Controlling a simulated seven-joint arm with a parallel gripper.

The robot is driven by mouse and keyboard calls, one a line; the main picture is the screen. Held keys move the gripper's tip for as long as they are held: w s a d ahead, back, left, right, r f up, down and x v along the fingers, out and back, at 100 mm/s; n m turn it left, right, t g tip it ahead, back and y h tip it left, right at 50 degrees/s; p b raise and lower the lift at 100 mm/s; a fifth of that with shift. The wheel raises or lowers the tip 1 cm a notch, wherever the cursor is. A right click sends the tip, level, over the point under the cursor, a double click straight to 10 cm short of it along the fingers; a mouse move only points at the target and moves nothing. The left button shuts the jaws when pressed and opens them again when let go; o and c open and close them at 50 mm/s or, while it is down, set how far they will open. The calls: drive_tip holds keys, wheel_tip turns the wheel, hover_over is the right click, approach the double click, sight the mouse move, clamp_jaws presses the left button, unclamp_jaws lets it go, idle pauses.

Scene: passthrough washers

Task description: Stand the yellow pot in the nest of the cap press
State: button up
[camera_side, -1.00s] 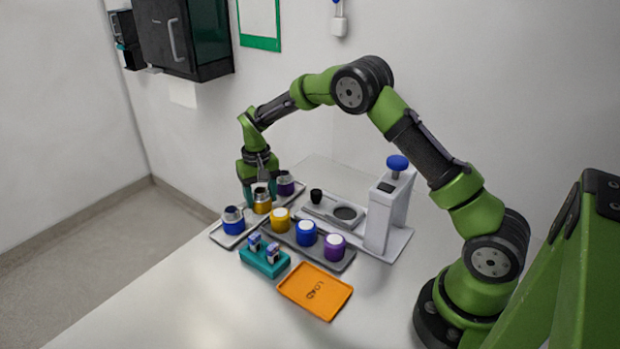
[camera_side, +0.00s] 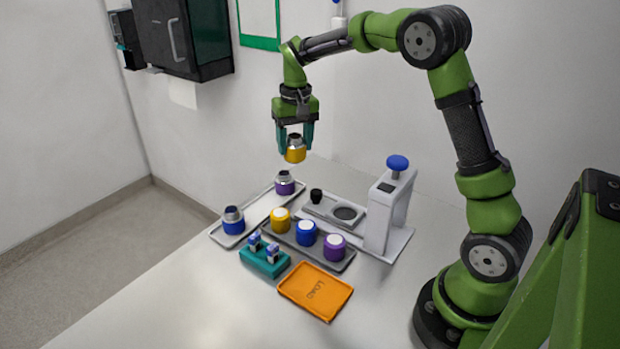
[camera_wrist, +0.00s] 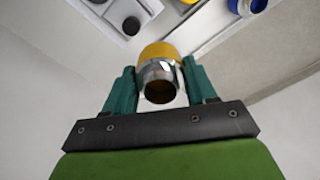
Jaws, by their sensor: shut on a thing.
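The yellow pot (camera_side: 295,154) has a silver neck and is held upright, well above the table, between the teal fingers of my gripper (camera_side: 295,138). In the wrist view the pot (camera_wrist: 158,52) sits between both fingers of my gripper (camera_wrist: 160,88), its dark open mouth towards the camera. The cap press (camera_side: 392,205) is a pale grey stand with a blue knob on top, to the right of and below the pot. Its base carries a round dark recess (camera_side: 345,213), which looks like the nest and appears empty.
A pale tray (camera_side: 258,211) holds a blue pot (camera_side: 233,222) and a purple pot (camera_side: 285,184). A grey tray (camera_side: 345,265) holds yellow, blue and purple white-topped pieces. A teal block (camera_side: 262,262) and an orange LOAD tray (camera_side: 316,290) lie in front. A small black piece (camera_side: 316,196) stands beside the recess.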

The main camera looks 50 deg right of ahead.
drive_tip(key=s+d, duration=0.3)
drive_tip(key=s, duration=0.6)
drive_tip(key=shift+n, duration=0.5)
drive_tip(key=shift+s+a+f, duration=0.1)
drive_tip(key=shift+s+f, duration=0.6)
drive_tip(key=shift+f, duration=0.65)
drive_tip(key=shift+s+d+f, duration=0.1)
drive_tip(key=shift+s+f, duration=0.55)
drive_tip(key=shift+f, duration=0.7)
drive_tip(key=shift+s+a+f, duration=0.1)
drive_tip(key=shift+s+f, duration=0.6)
drive_tip(key=shift+f, duration=0.65)
drive_tip(key=shift+f, duration=0.25)
drive_tip(key=shift+f, duration=0.75)
drive_tip(key=shift+f, duration=0.1)
drive_tip(key=shift+f, duration=0.5)
drive_tip(key=shift+f, duration=0.15)
